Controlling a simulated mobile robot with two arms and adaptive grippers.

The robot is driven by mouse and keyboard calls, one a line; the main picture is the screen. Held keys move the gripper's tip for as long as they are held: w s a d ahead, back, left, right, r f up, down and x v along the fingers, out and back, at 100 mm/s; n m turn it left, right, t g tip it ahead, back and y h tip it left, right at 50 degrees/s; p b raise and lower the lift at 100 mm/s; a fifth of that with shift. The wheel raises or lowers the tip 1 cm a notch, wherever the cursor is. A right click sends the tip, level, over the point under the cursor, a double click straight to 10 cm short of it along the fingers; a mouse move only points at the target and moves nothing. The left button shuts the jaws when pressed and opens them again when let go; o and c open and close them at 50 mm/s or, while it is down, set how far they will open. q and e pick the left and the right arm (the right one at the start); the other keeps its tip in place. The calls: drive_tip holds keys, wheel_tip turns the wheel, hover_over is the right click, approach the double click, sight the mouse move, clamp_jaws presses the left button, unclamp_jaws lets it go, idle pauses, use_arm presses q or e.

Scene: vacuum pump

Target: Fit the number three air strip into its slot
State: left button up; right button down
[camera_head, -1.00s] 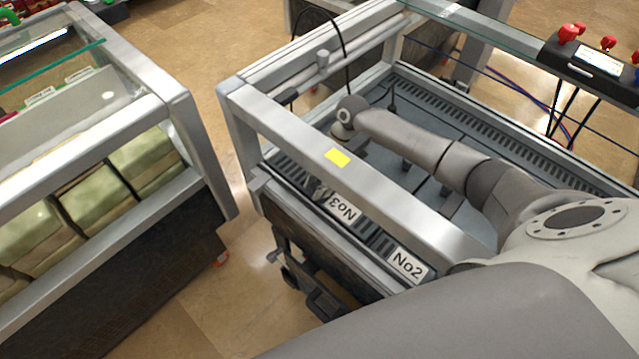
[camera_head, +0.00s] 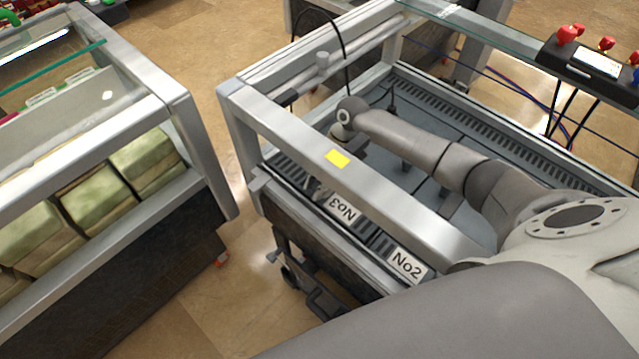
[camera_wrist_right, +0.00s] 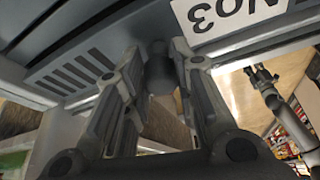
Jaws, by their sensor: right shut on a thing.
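The number three air strip shows its white No3 label (camera_head: 342,208) through the near side of the machine's frame, and its slotted part (camera_head: 290,170) lies left of the label. In the right wrist view the label (camera_wrist_right: 215,10) is at the top and the slots (camera_wrist_right: 70,75) are at the left. In the head view the frame's front bar hides most of this gripper. I cannot tell whether the strip is fully seated.
The No2 strip, with its label (camera_head: 408,264), lies to the right along the same side. The metal front bar (camera_head: 300,135) with a yellow tag (camera_head: 337,159) runs above the strips. Another framed cabinet (camera_head: 180,110) stands left, across a floor gap.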

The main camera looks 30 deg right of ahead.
idle(0.5)
drive_tip(key=shift+f+b, duration=0.7)
drive_tip(key=shift+f, duration=0.35)
drive_tip(key=c, duration=1.1)
unclamp_jaws()
drive_tip(key=shift+f, duration=0.1)
